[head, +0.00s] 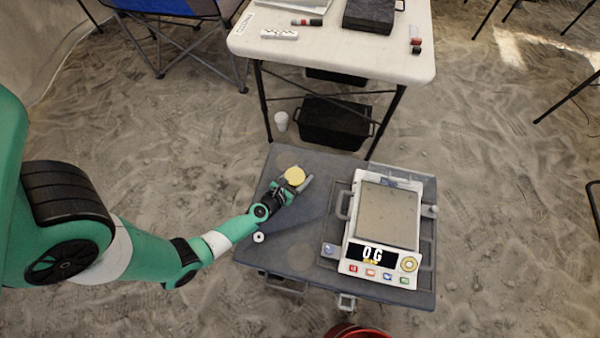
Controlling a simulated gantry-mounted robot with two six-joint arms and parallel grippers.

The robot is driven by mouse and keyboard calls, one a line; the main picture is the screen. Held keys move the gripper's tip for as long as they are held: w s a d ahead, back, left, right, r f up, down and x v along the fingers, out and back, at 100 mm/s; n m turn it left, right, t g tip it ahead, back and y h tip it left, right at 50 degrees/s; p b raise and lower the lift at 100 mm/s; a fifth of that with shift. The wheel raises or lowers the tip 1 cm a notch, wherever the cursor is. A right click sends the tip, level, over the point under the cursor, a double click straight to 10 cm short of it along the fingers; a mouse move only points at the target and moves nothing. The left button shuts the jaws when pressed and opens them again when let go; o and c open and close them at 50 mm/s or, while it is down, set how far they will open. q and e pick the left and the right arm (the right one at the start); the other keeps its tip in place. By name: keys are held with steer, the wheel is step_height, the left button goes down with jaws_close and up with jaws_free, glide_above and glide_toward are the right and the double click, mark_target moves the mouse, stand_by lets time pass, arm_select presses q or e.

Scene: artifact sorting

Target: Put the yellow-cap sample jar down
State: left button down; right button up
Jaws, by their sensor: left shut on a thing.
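The yellow-cap sample jar (294,176) shows as a round yellow cap from above, over the back left part of the grey case top (310,160). My left gripper (292,184) is shut on the jar, with a finger visible at the cap's right side. The jar's body is hidden below its cap and by the gripper, so I cannot tell whether it touches the surface. My right gripper is not in view.
A scale (388,218) reading 0 G fills the right half of the case top, its plate empty. A white table (330,50) with small items stands behind. A black crate (333,125) sits beneath it. A red round object (357,332) is at the bottom edge.

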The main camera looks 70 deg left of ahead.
arm_select(q)
steer(key=shift+f, duration=0.15)
steer(key=shift+c, duration=0.3)
jaws_free()
steer(key=shift+s+r, duration=0.1)
steer(key=shift+r, duration=0.25)
steer(key=p+v, duration=0.3)
steer(key=v, duration=0.7)
steer(key=shift+s+d+r+p, duration=0.15)
steer(key=shift+s+d+p, duration=0.1)
steer(key=shift+p, duration=0.15)
steer(key=shift+s+d+r, duration=0.15)
steer(key=shift+s+d, duration=0.1)
steer(key=shift+s, duration=0.15)
